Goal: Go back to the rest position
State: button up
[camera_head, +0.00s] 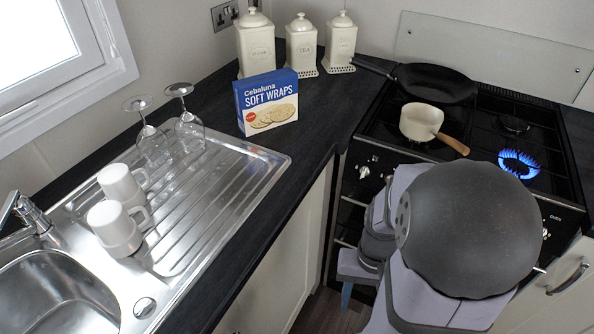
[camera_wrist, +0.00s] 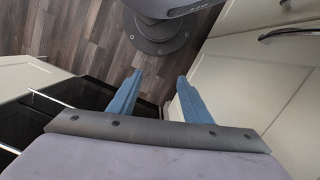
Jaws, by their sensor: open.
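My gripper shows in the wrist view (camera_wrist: 156,95) with its two blue fingers apart and nothing between them. It points down toward the wooden floor (camera_wrist: 100,45). In the head view one blue fingertip of my gripper (camera_head: 346,294) shows low in front of the cooker, below the worktop edge. My arm is folded in front of the cooker and hides part of its front. No object is in contact with the fingers.
On the hob (camera_head: 480,125) are a black frying pan (camera_head: 436,82), a cream saucepan (camera_head: 421,121) and a lit blue burner (camera_head: 519,164). A Soft Wraps box (camera_head: 267,103), canisters (camera_head: 300,46), upturned glasses (camera_head: 188,128) and white mugs (camera_head: 116,222) stand left. Cupboard doors (camera_head: 285,255) flank the cooker.

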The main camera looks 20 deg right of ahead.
jog(key=w+a+r+n+t, duration=0.25)
jog(key=w+a+n, duration=0.25)
jog(key=a, duration=0.4)
notch_tip(320, 180, up, 13)
jog(key=p, duration=1.2)
jog(key=shift+g+h, duration=0.4)
jog(key=shift+g, duration=0.05)
